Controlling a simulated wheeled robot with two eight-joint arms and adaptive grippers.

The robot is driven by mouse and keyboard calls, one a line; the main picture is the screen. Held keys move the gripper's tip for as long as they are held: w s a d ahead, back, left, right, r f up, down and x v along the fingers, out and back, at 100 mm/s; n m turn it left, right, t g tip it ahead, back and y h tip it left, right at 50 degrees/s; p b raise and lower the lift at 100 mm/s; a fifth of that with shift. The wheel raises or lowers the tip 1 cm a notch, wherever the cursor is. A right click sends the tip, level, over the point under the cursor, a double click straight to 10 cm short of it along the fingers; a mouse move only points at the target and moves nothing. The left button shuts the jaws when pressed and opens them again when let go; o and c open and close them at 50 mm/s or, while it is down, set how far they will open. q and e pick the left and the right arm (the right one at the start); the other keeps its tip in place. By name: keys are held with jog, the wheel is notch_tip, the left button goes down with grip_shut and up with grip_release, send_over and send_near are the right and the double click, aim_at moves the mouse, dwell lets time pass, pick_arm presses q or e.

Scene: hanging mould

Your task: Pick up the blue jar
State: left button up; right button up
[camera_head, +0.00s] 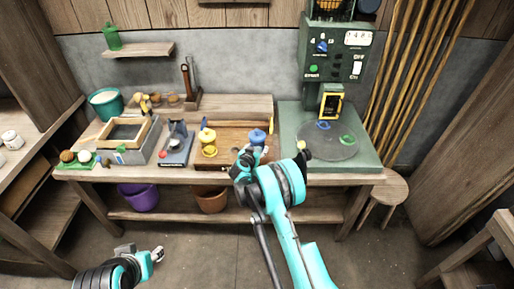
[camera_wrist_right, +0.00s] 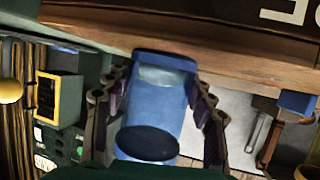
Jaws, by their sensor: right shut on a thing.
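The blue jar (camera_head: 257,136) shows at the right end of the wooden board on the workbench, partly hidden by my right gripper (camera_head: 250,157). In the right wrist view the blue jar (camera_wrist_right: 158,98) fills the middle, between the two dark fingers of my right gripper (camera_wrist_right: 160,105). The fingers are shut on its sides. I cannot tell whether its base touches the board. My left gripper (camera_head: 153,256) is low at the front left, away from the bench, and too small to tell open from shut.
A yellow jar (camera_head: 208,142) stands left of the blue jar. A green machine (camera_head: 330,65) with a round plate (camera_head: 326,143) stands to the right. A blue-grey device (camera_head: 176,145), a wooden box (camera_head: 125,134) and a teal bucket (camera_head: 106,103) are further left. The floor in front is clear.

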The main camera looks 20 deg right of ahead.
aim_at(256, 143)
jog(key=shift+r, duration=0.15)
notch_tip(256, 143, up, 5)
jog(key=shift+s+d+f+p, duration=0.1)
jog(key=shift+d+f+p, duration=0.1)
jog(key=shift+p, duration=1.05)
jog(key=s+d+r+p, duration=0.3)
jog(key=s+d+r, duration=0.3)
jog(key=s+d, duration=0.15)
jog(key=s+a+r+p, duration=0.1)
jog(key=s+r+p, duration=0.3)
jog(key=s+r, duration=0.2)
notch_tip(256, 143, up, 2)
jog(key=shift+s+a+r, duration=0.1)
jog(key=shift+s+a, duration=0.2)
